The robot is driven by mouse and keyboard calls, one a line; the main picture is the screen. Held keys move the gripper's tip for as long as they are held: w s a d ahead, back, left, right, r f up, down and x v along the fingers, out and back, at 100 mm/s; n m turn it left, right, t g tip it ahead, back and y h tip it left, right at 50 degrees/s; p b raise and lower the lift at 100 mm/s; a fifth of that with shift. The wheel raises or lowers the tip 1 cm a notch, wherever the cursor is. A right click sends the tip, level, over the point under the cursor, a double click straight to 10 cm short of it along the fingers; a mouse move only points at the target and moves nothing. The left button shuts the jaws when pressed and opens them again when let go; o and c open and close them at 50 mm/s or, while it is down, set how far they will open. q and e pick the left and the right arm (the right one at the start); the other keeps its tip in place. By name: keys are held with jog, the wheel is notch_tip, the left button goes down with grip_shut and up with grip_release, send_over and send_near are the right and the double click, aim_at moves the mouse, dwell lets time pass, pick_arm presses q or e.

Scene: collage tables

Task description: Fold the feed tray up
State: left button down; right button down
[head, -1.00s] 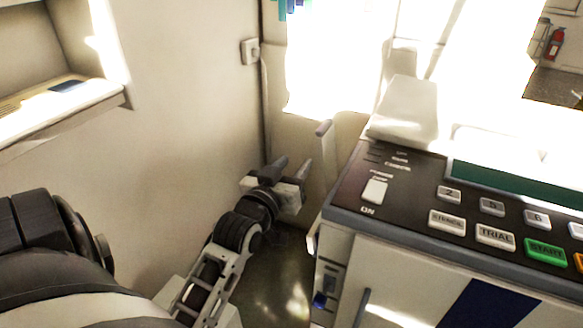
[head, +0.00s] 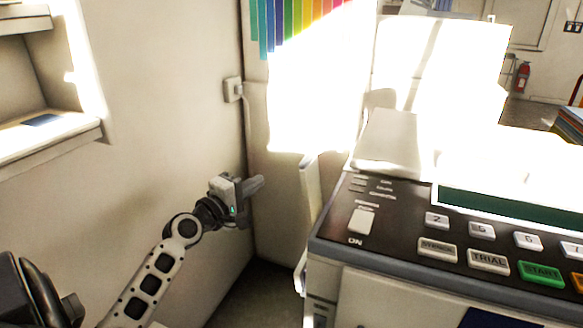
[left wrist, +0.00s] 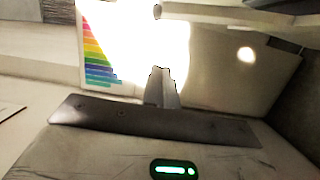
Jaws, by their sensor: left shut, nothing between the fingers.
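The printing machine (head: 345,250) stands at the right in the head view, with a dark button panel on top. A pale upright panel (head: 309,195), which looks like the feed tray, stands nearly edge-on along the machine's left side. My left gripper (head: 258,184) is shut and empty, left of this panel and apart from it, its fingers pointing right. In the left wrist view the closed fingers (left wrist: 163,88) show in the middle, with a broad beige surface (left wrist: 225,65) beyond them; I cannot tell whether it is the tray. My right gripper is out of view.
A wall with a socket (head: 233,89) and a shelf niche (head: 50,137) is on the left. A colour-striped chart (head: 290,22) hangs behind. Strong glare washes out the area behind the machine. Bare floor (head: 250,295) shows between wall and machine.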

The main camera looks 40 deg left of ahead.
aim_at(306, 161)
pick_arm(q)
jog(key=w+d+r+n+p, duration=0.1)
jog(key=w+d+r+p, duration=0.1)
jog(key=w, duration=0.9)
jog(key=shift+w+n+p, duration=0.15)
jog(key=shift+n+p, duration=0.25)
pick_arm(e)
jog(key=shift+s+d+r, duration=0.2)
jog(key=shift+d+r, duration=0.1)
pick_arm(q)
jog(key=shift+d, duration=0.1)
